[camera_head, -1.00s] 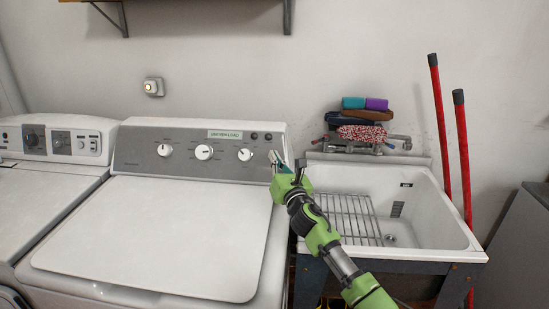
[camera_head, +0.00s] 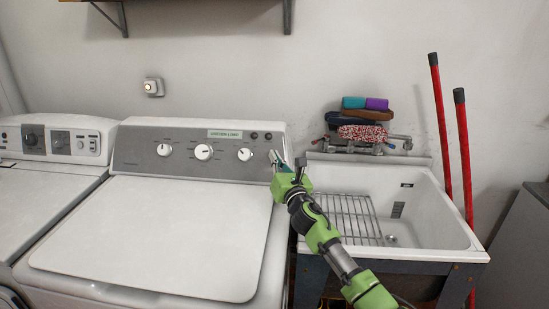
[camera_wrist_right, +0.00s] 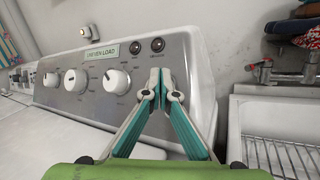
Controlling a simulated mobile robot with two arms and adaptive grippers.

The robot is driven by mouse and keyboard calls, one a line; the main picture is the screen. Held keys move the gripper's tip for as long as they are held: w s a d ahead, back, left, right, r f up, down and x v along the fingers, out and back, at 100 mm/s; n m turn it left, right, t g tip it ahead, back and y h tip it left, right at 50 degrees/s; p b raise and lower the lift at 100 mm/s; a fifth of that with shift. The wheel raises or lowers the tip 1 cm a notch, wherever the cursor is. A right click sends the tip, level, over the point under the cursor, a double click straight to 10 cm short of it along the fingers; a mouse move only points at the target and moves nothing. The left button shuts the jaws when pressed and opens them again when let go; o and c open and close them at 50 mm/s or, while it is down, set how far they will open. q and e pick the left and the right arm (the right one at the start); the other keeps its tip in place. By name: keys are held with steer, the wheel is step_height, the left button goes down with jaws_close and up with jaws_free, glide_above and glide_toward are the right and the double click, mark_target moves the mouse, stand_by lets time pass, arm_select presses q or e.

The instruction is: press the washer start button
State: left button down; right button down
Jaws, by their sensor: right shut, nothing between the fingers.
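The washer (camera_head: 150,230) stands in the middle of the head view, with a grey control panel (camera_head: 135,150). Two small dark round buttons, the left one (camera_head: 254,135) and the right one (camera_head: 268,136), sit at the panel's upper right. In the right wrist view they show as a left button (camera_wrist_right: 138,48) and a right button (camera_wrist_right: 157,44). A pale green display (camera_wrist_right: 103,53) beside them reads "UNEVEN LOAD". My right gripper (camera_head: 276,158) is shut and empty, with its fingertips (camera_wrist_right: 159,84) below the right button in the wrist view. Whether they touch the panel is unclear. My left gripper is out of view.
Three white dials, one of them the right dial (camera_head: 245,154), stand out from the panel. A utility tub (camera_head: 440,205) with a wire rack (camera_head: 350,215) is right of the washer. Another appliance (camera_head: 50,190) stands left.

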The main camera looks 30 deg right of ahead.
steer(key=shift+w+d+f, duration=0.15)
stand_by(0.5)
steer(key=shift+s+a+r+p, duration=0.25)
steer(key=shift+r+p, duration=0.05)
steer(key=shift+s+a+r, duration=0.15)
steer(key=shift+s+a, duration=0.05)
steer(key=shift+s, duration=0.15)
steer(key=shift+p, duration=0.3)
steer(key=s+p, duration=0.1)
steer(key=s+a+r+p, duration=0.2)
steer(key=shift+s+a+r+p, duration=0.25)
steer(key=shift+p, duration=0.15)
stand_by(0.5)
